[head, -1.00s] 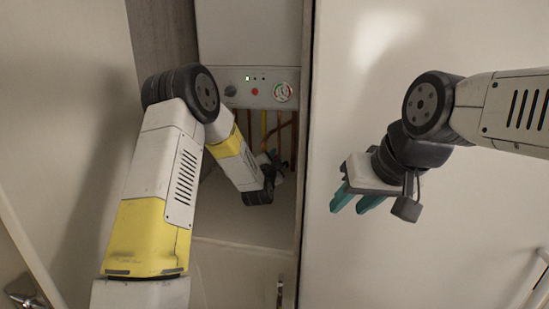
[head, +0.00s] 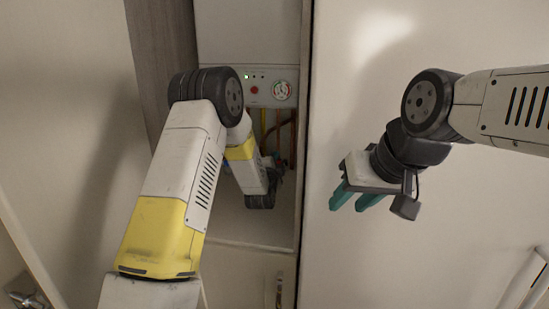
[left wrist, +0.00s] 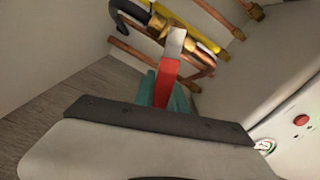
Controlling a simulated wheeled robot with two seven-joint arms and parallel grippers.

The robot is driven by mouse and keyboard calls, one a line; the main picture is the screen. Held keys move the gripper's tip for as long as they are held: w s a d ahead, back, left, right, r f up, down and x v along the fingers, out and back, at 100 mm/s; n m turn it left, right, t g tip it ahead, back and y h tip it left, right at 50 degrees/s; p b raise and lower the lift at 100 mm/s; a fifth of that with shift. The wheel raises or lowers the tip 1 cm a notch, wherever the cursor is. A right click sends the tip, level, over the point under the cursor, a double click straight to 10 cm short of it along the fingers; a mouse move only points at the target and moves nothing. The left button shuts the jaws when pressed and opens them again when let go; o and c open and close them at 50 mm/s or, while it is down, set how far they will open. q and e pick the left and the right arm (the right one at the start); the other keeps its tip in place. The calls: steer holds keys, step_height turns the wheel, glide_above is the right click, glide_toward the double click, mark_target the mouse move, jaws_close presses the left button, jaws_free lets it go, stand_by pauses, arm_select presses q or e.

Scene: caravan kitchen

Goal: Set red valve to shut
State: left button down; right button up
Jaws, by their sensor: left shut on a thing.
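The red valve's lever (left wrist: 167,78) shows in the left wrist view, with a red grip and a bare pale metal upper part. It stands at an angle across the brass valve body (left wrist: 196,57) and copper pipe behind it. My left gripper (left wrist: 164,90) has its teal fingers shut around the lever's red end. In the head view my left arm reaches into the open cabinet, and its wrist hides the valve and most of the fingers. My right gripper (head: 356,202) is empty, its teal fingers apart, in front of the pale panel at right.
A white boiler (head: 247,30) with a red button (head: 254,90) and round gauge (head: 282,91) hangs above the pipes. A yellow pipe (left wrist: 197,37), copper pipes and a black hose (left wrist: 130,14) run close to the valve. Cabinet side walls (head: 301,130) leave a narrow opening.

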arm_select(q)
steer(key=shift+s+d+f+m, duration=0.1)
steer(key=shift+f+m, duration=0.45)
steer(key=shift+m, duration=0.4)
steer(key=shift+d+f+m, duration=0.1)
steer(key=shift+f+m, duration=0.45)
steer(key=shift+m, duration=0.4)
steer(key=c, duration=1.4)
jaws_free()
steer(key=shift+o, duration=0.2)
steer(key=s+a, duration=0.1)
steer(key=s, duration=0.6)
steer(key=shift+s+a, duration=0.3)
